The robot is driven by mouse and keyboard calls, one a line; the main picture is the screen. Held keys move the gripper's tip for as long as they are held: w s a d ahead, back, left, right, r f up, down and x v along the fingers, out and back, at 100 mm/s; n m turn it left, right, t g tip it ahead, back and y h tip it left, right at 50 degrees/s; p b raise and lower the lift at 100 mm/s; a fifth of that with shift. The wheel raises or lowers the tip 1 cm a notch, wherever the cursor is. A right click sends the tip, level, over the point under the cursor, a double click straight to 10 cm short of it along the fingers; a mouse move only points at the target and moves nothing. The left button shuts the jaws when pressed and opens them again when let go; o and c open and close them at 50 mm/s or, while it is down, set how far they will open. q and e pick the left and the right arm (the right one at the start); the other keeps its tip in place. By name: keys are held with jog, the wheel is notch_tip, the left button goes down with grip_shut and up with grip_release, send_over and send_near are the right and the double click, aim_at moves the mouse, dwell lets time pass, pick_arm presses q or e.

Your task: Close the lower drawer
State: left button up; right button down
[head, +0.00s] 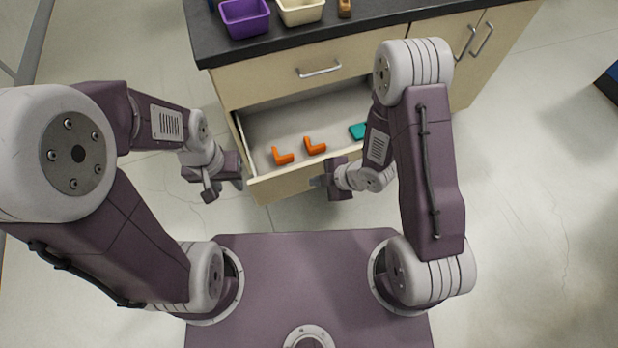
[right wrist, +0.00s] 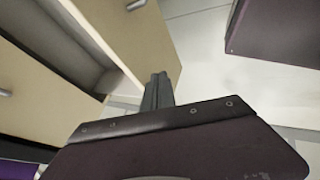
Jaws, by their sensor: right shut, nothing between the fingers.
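The lower drawer (head: 285,183) of the cabinet stands pulled out towards me in the head view. Two orange L-shaped pieces and a teal piece (head: 357,131) lie inside it. My right gripper (head: 322,183) is shut and empty at the drawer's front panel. In the right wrist view its fingers (right wrist: 158,92) lie close to the edge of the beige drawer front (right wrist: 145,40); I cannot tell whether they touch. My left gripper (head: 212,191) is left of the drawer's front corner, apart from it; its finger opening is unclear. My right arm hides the drawer's right end.
The upper drawer with its handle (head: 318,70) is closed. The dark worktop (head: 375,12) holds a purple bin (head: 244,18), a cream bin (head: 300,11) and a small brown piece (head: 344,9). Cabinet doors are closed at the right. The floor (head: 535,180) to the right is clear.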

aim_at(301, 171)
jog(key=shift+w+a+f, duration=0.2)
jog(key=shift+w+a, duration=0.15)
jog(key=shift+w, duration=0.4)
jog(key=shift+w+a+f, duration=0.15)
jog(key=shift+w+a, duration=0.2)
jog(key=shift+w, duration=0.35)
jog(key=shift+w+a+f, duration=0.2)
jog(key=shift+w+a, duration=0.15)
jog(key=shift+w, duration=0.4)
pick_arm(q)
jog(key=shift+r, duration=0.1)
